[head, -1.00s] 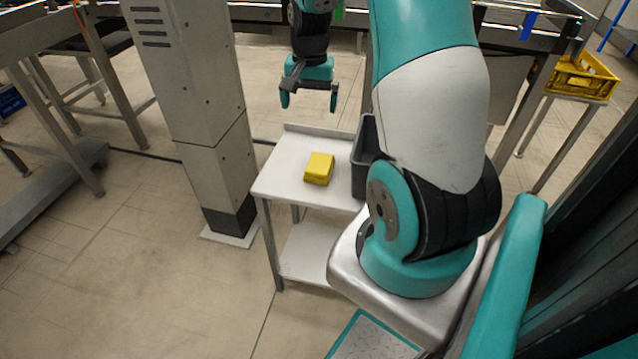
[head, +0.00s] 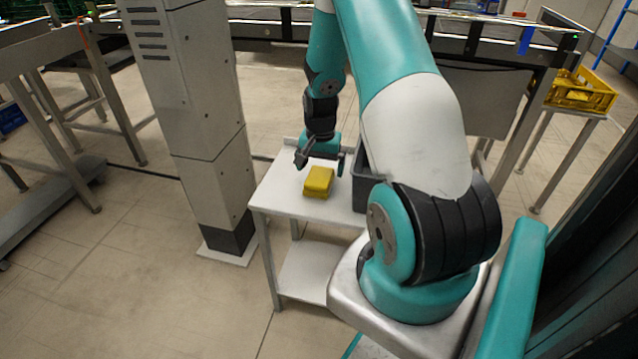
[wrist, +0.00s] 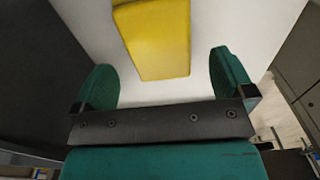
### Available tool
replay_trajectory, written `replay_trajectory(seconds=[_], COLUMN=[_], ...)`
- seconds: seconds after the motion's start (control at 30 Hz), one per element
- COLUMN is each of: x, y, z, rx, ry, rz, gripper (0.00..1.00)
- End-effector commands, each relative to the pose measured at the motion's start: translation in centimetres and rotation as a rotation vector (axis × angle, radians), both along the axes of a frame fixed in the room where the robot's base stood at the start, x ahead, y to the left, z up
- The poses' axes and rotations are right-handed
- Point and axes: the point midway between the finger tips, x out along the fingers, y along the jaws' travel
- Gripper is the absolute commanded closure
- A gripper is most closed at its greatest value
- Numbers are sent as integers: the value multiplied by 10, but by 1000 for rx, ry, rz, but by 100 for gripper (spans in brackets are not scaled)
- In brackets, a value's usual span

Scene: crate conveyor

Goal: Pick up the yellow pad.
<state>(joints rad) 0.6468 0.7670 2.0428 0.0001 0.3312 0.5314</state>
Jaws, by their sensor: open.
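The yellow pad (head: 318,182) lies flat on the white top of a small table (head: 272,197). In the wrist view the yellow pad (wrist: 155,38) shows beyond the fingertips, roughly between the lines of the two fingers, and its far end is cut off by the frame. My gripper (head: 320,165) is open and empty, close above the table and just behind the pad in the head view. In the wrist view both green fingers of my gripper (wrist: 160,82) stand wide apart. No contact with the pad shows.
A dark grey bin (head: 362,170) stands on the table right of the pad, partly hidden by my arm. A grey metal column (head: 190,110) stands left of the table. A conveyor (head: 270,30) runs along the back. A yellow crate (head: 578,95) sits on a stand at right.

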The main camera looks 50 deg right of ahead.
Motion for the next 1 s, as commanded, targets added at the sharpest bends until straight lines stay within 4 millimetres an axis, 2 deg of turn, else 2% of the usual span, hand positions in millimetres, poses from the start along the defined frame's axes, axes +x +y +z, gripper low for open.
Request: replay_trajectory(seconds=[0.03,0.2,0.47,0.57,0.7,1.0], x=[0,0,0,0,0,0], y=[1,1,0,0,0,0], z=[-11,-31,-34,-34,-34,-32], rx=[3,1,0,0,0,0], ry=[3,2,0,0,0,0], rz=[0,0,0,0,0,0], gripper=[0,0,0,18,51,52])
